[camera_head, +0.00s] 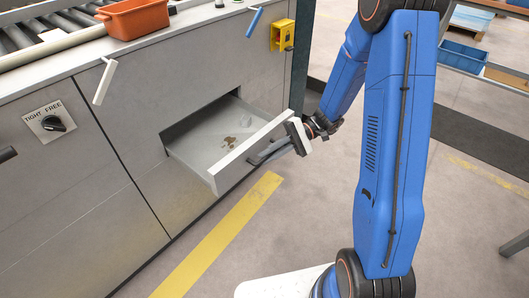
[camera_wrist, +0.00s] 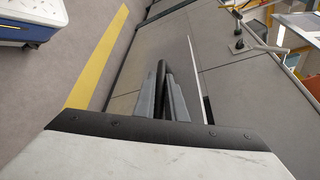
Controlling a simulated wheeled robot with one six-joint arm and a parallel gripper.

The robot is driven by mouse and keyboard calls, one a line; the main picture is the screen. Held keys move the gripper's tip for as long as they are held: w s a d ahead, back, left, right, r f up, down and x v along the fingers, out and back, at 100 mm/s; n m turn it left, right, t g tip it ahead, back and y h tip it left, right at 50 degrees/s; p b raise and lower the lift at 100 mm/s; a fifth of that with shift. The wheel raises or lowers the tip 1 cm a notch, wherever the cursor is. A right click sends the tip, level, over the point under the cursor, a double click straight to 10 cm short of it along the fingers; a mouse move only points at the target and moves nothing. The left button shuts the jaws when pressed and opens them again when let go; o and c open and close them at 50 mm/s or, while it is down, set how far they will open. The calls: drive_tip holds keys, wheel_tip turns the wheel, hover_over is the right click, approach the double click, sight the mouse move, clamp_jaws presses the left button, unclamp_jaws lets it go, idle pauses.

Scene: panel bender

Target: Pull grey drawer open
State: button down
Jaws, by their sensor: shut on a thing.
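The grey drawer (camera_head: 250,147) stands pulled out from the lower front of the grey machine cabinet, its inside showing with brown specks on the floor. My gripper (camera_head: 272,151) is at the drawer's front, coming from the right, and is shut on the dark handle. In the wrist view my gripper (camera_wrist: 164,95) shows its two grey fingers on either side of the dark handle bar (camera_wrist: 162,75). The fingers and my wrist partly hide the handle in the head view.
A TIGHT/FREE knob (camera_head: 54,123) is on the left panel. An orange bin (camera_head: 134,18) sits on top beside rollers. A white lever (camera_head: 104,82), a blue lever (camera_head: 254,22) and a yellow box (camera_head: 283,35) are on the front. A yellow floor line (camera_head: 220,235) crosses clear floor before the drawer.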

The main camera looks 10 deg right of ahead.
drive_tip(key=shift+s+d, duration=0.1)
drive_tip(key=c, duration=1.8)
unclamp_jaws()
drive_tip(key=v, duration=1.7)
drive_tip(key=shift+d+r, duration=0.1)
drive_tip(key=s+r+t+h, duration=0.3)
drive_tip(key=s+r+h, duration=0.1)
drive_tip(key=s, duration=0.4)
drive_tip(key=s+r+n+t+h, duration=0.1)
drive_tip(key=s+r+t+h, duration=0.2)
drive_tip(key=s+h, duration=0.3)
drive_tip(key=s+a+r+n+t+h, duration=0.1)
drive_tip(key=s+r+t+h, duration=0.2)
drive_tip(key=s, duration=0.8)
drive_tip(key=shift+s+r+t+h, duration=0.2)
drive_tip(key=shift+r+h, duration=0.25)
drive_tip(key=shift+r, duration=0.15)
drive_tip(key=shift+s+r+t+h, duration=0.2)
drive_tip(key=shift+r+h, duration=0.25)
drive_tip(key=shift+r, duration=0.2)
